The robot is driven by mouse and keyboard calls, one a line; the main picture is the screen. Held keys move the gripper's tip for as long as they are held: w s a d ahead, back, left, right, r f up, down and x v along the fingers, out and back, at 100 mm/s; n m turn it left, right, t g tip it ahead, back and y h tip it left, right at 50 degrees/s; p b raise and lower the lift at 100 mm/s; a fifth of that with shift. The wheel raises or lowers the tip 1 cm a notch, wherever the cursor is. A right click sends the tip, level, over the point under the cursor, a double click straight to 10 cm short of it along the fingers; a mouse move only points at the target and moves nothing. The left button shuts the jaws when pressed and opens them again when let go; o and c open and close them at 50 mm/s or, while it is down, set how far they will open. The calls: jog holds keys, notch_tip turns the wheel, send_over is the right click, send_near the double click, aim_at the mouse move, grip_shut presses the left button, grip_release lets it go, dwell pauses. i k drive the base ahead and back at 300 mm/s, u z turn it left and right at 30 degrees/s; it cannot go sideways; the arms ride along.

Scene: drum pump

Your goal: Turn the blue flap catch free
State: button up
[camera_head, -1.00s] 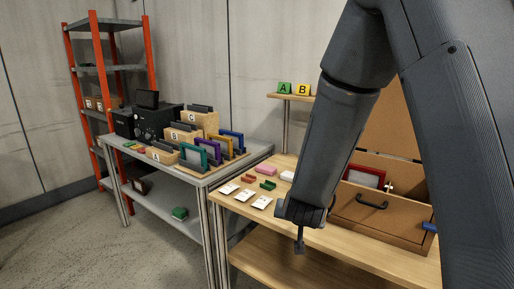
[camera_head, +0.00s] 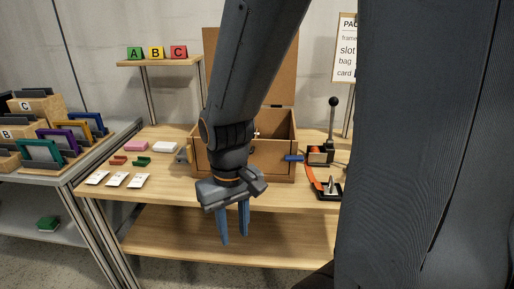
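The blue flap catch (camera_head: 293,158) shows as a small blue bar at the front right corner of the open wooden box (camera_head: 278,170). My gripper (camera_head: 234,240) points down in front of the table's front edge, left of the catch and lower in the picture. Its two blue-grey fingers are apart with nothing between them. It is not touching the catch. My arm hides the left middle of the box and much of its front.
A black-knobbed lever tool (camera_head: 332,130) with an orange strap (camera_head: 314,178) stands right of the box. Cards (camera_head: 116,180) and small coloured blocks (camera_head: 142,161) lie on the left of the wooden table (camera_head: 180,190). A grey table with coloured frames (camera_head: 72,135) stands further left.

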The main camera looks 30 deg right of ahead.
aim_at(288, 158)
jog(key=z, duration=1.7)
jog(key=k, duration=0.95)
jog(key=u, duration=0.5)
